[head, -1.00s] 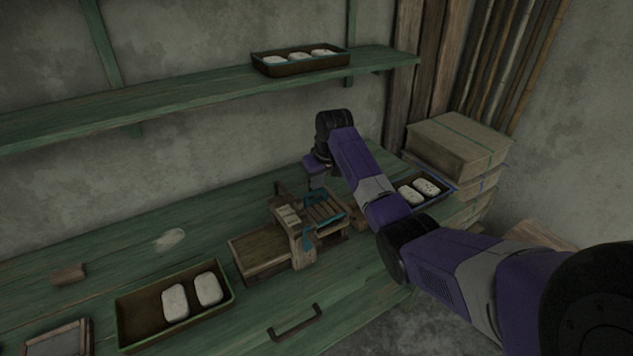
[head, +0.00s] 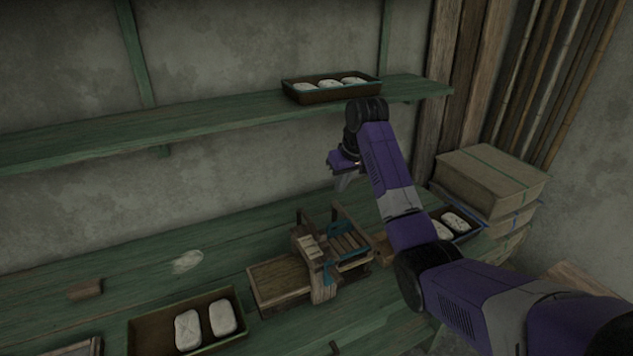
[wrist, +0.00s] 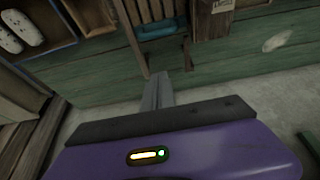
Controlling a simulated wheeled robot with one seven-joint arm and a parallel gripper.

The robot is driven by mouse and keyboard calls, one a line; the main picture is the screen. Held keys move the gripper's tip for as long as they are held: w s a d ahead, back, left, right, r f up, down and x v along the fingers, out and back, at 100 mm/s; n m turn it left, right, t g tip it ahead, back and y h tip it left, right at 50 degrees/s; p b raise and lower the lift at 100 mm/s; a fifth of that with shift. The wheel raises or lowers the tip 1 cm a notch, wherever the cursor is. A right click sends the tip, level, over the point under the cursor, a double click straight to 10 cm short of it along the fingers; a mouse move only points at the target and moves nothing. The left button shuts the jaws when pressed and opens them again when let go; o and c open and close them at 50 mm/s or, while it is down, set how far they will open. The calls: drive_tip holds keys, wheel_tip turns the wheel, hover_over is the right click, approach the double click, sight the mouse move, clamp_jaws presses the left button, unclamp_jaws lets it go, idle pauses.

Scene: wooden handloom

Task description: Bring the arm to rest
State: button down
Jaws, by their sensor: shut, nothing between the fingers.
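My arm reaches in from the lower right in the head view, with purple and grey links. My gripper (head: 343,182) hangs above the back of the green bench, behind a small wooden handloom (head: 318,262) and apart from it. In the wrist view the fingers of my gripper (wrist: 158,90) are together with nothing between them. The loom has a wooden frame with blue-green parts, and part of it shows at the top of the wrist view (wrist: 158,28).
A tray (head: 138,340) with two pale pieces stands at the front left. Another tray (head: 478,236) is partly behind my arm. A shelf (head: 200,124) bears a third tray (head: 300,97) near my wrist. Stacked boxes (head: 490,180) stand at the right.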

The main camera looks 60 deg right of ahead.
drive_tip(key=shift+r, duration=0.1)
drive_tip(key=w+d+r+t+h, duration=0.2)
drive_tip(key=w+r+t+h, duration=0.35)
drive_tip(key=w, duration=0.25)
drive_tip(key=s+a+f+t, duration=0.2)
drive_tip(key=a+f+t, duration=0.1)
drive_tip(key=a, duration=0.8)
drive_tip(key=s+a+f+t, duration=0.3)
drive_tip(key=a+f, duration=0.1)
drive_tip(key=a, duration=0.6)
drive_tip(key=s+a+f+n+y, duration=0.1)
drive_tip(key=s+a+n+y, duration=0.2)
drive_tip(key=s+a, duration=1.1)
drive_tip(key=s+a+f+n+y, duration=0.2)
drive_tip(key=s+a+n+y, duration=0.1)
drive_tip(key=s+a, duration=1.1)
drive_tip(key=s+y, duration=0.1)
drive_tip(key=s, duration=0.5)
drive_tip(key=shift+f+y+b, duration=0.15)
drive_tip(key=shift+y+b, duration=0.15)
drive_tip(key=shift+y, duration=0.05)
